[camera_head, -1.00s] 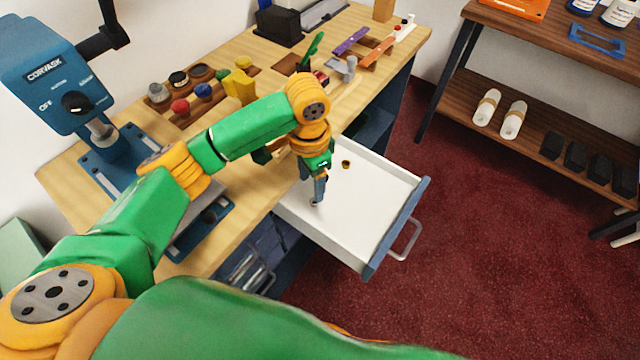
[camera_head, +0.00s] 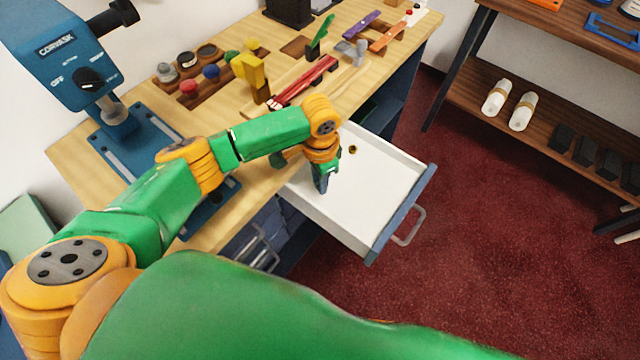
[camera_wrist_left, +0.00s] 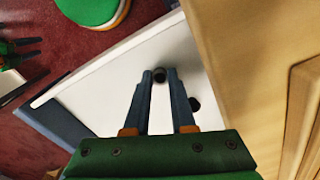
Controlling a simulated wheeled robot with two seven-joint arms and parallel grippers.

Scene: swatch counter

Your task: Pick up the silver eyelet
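My left gripper (camera_head: 322,188) points down into the open white drawer (camera_head: 385,190). In the left wrist view its two fingers (camera_wrist_left: 160,76) are apart, with a small round greyish eyelet (camera_wrist_left: 160,75), seemingly the silver one, between their tips. Narrow gaps show on both sides of it, and I cannot tell whether the tips are level with it. In the head view the gripper hides this eyelet. A second, dark brassy eyelet (camera_head: 352,149) lies apart on the drawer floor; it also shows in the left wrist view (camera_wrist_left: 195,103). My right gripper (camera_wrist_left: 30,47) appears at that view's left edge, its fingers seemingly apart.
The drawer's blue front (camera_head: 402,215) and pale side walls surround the left gripper. The wooden counter (camera_head: 215,245) overhangs the drawer's inner end. A blue press (camera_head: 70,60) and several coloured pieces stand on the counter. The drawer floor towards its front is clear.

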